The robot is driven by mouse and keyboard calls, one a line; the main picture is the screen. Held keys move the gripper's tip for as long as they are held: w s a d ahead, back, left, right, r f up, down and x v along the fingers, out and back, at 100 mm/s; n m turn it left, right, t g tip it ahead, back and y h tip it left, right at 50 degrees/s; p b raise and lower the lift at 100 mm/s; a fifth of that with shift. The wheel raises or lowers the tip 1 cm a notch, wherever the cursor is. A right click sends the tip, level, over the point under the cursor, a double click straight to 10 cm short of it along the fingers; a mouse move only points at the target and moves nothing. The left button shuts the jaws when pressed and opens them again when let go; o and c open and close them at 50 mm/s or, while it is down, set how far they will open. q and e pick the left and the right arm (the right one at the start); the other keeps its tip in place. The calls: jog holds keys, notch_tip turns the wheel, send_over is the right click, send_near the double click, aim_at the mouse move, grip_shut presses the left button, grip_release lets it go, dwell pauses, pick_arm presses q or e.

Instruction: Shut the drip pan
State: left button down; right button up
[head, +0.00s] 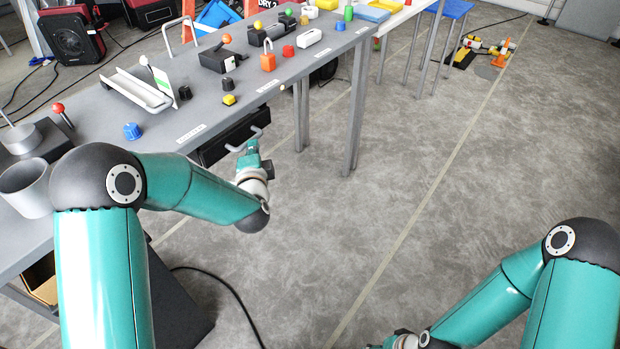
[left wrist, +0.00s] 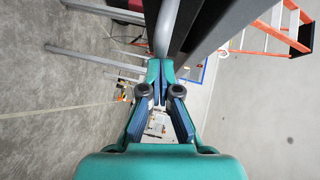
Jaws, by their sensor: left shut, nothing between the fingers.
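The drip pan (head: 222,146) is a black drawer-like box under the front edge of the grey table, with a grey bar handle (head: 257,131) on its front. How far it stands out cannot be told well. My left gripper (head: 251,152) is shut and empty, right at the handle. In the left wrist view the shut fingertips (left wrist: 160,66) are just at the handle bar (left wrist: 163,36), beside the dark pan (left wrist: 188,22); whether they touch cannot be told. Of my right arm only links and part of the wrist show at the bottom edge.
The grey table (head: 155,128) carries a blue knob (head: 132,131), a white tray (head: 137,90), a black box (head: 219,59) and several small coloured parts. A table leg (head: 355,110) stands right of the pan. The floor (head: 400,200) right of the table is mostly clear.

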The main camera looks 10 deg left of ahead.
pick_arm(q)
jog(key=shift+w+a+r, duration=0.1)
jog(key=shift+a+r, duration=0.05)
jog(key=shift+a, duration=0.25)
jog(key=shift+d, duration=0.1)
